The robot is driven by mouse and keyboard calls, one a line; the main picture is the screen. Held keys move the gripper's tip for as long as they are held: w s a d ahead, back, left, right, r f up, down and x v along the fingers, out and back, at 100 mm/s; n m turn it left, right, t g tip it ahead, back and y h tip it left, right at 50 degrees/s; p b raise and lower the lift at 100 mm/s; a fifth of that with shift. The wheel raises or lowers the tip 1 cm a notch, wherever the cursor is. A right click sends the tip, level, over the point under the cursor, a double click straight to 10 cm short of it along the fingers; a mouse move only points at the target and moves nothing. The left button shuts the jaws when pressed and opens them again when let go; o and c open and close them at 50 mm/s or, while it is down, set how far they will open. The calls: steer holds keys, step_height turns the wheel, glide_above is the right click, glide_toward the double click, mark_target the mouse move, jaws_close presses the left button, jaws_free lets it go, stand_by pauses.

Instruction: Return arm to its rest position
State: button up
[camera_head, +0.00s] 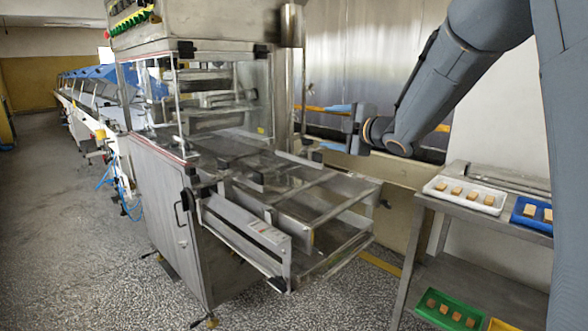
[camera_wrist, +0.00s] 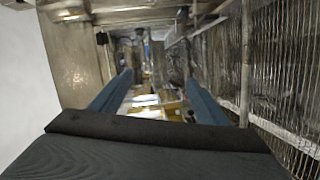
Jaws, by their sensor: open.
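My arm comes in from the upper right of the head view and reaches left across the machine's right side. My gripper (camera_head: 328,128) points left, level with the wall behind, near the steel post of the enrober machine (camera_head: 160,190). Its two blue fingers stand apart with nothing seen between them. In the wrist view the gripper (camera_wrist: 156,84) also shows, with its fingers spread on both sides and a blurred view of machinery past them. The wire mesh belt (camera_head: 300,200) of the enrober lies below and left of the gripper.
A steel side table (camera_head: 455,208) at the right holds a white tray (camera_head: 465,192) and a blue tray (camera_head: 532,214) with brown pieces. A green tray (camera_head: 450,309) and a yellow tray (camera_head: 500,325) sit on its lower shelf. Open floor (camera_head: 60,240) lies at the left.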

steer(key=s+d+f+m+g+h, duration=0.2)
steer(key=s+d+f+m+h, duration=0.25)
steer(key=s+f+m, duration=0.3)
steer(key=s+d+f+m+g+h, duration=0.35)
steer(key=s+d+f+m, duration=0.3)
steer(key=f, duration=0.25)
steer(key=s+f+m+g, duration=0.2)
steer(key=s+f, duration=0.1)
steer(key=s, duration=0.6)
steer(key=s+a+f+m+g, duration=0.1)
steer(key=s+f+m+g, duration=0.2)
steer(key=s, duration=0.7)
steer(key=s+a+f+m+g, duration=0.1)
steer(key=s+f, duration=0.4)
steer(key=s, duration=0.5)
steer(key=shift+a+m+g+b, duration=0.15)
steer(key=shift+m+g+b, duration=0.15)
steer(key=shift+m+g, duration=0.75)
steer(key=shift+s+f+n, duration=0.1)
steer(key=shift+n, duration=0.15)
